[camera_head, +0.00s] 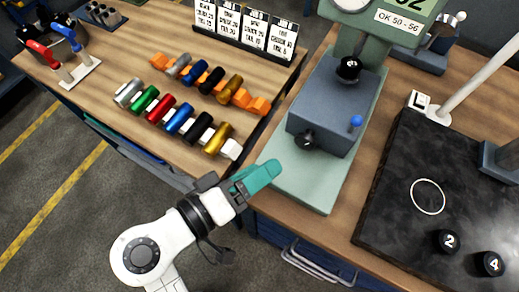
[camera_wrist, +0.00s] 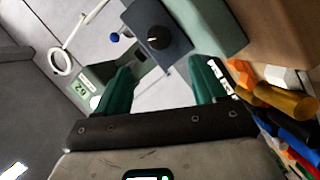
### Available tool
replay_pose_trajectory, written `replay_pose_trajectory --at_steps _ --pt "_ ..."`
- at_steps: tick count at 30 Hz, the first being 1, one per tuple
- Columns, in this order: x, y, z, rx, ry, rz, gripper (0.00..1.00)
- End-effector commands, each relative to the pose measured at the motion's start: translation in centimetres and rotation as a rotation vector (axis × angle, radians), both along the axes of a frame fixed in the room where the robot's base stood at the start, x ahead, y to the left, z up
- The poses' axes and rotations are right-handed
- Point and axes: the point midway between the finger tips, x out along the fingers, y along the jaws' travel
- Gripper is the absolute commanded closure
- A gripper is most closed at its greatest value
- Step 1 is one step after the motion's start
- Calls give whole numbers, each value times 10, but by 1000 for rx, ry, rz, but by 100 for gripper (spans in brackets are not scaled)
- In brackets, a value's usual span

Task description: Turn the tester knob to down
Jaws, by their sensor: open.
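The tester (camera_head: 325,107) is a green machine with a dark grey block on a pale green base. A black knob (camera_head: 307,139) sits on the block's front face; it also shows in the wrist view (camera_wrist: 158,37), beyond the fingertips. Which way the knob points is too small to tell. A blue ball (camera_head: 356,121) is to its right and a black ball (camera_head: 348,68) is higher up. My gripper (camera_head: 264,174), with teal fingers, is below and left of the knob, apart from it. In the wrist view my gripper (camera_wrist: 163,72) is open and empty.
A black slab (camera_head: 410,185) with a white ring (camera_head: 428,196) and two numbered black pieces is at right. A sign reads "OK 50 - 56".

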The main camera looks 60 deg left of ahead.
Motion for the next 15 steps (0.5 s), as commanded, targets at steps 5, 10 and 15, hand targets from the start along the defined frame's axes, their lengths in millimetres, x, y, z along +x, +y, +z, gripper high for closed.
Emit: replay_pose_trajectory --at_steps 5,10,15 --pt "2 -2 1 32 21 3 30" --pt "16 -16 4 329 218 17 30" --pt "24 -31 14 706 443 9 30"
